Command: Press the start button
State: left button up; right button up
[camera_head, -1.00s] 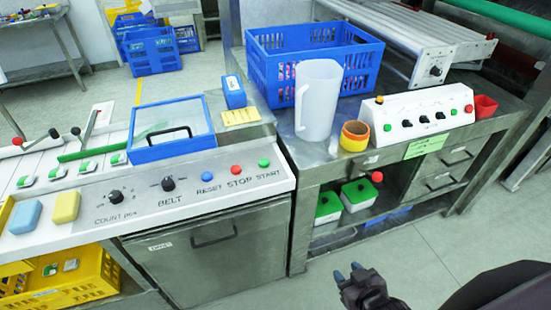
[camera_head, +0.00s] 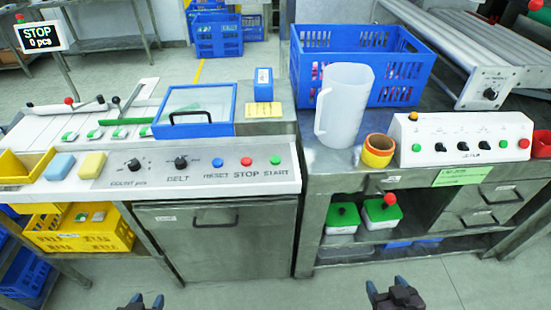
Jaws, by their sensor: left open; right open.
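The start button is a green button (camera_head: 276,160) at the right end of the control panel (camera_head: 222,183), above the printed word START. The red stop button (camera_head: 246,161) and the blue reset button (camera_head: 217,162) sit to its left. My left gripper (camera_head: 143,300) is open and empty at the bottom edge, below and left of the panel. My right gripper (camera_head: 386,285) is open and empty at the bottom, in front of the right bench and well below the panel. Neither gripper touches anything.
A display (camera_head: 41,37) at the top left reads STOP, 0 pcs. A white jug (camera_head: 343,105), an orange-yellow cup (camera_head: 378,151) and a blue crate (camera_head: 312,62) stand on the right bench. A second control box (camera_head: 462,137) also has green buttons. The floor before the cabinet is clear.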

jog(key=shift+s+f, duration=0.15)
jog(key=shift+s, duration=0.15)
jog(key=shift+s+f, duration=0.2)
jog(key=c, duration=0.3)
grip_shut()
jog(key=shift+w+r, duration=0.35)
jog(key=shift+w, duration=0.15)
jog(key=shift+s+f, duration=0.1)
jog(key=shift+s, duration=0.1)
jog(key=shift+s+f, duration=0.25)
jog(key=shift+s, duration=0.1)
jog(key=shift+w+r, duration=0.1)
jog(key=shift+w, duration=0.1)
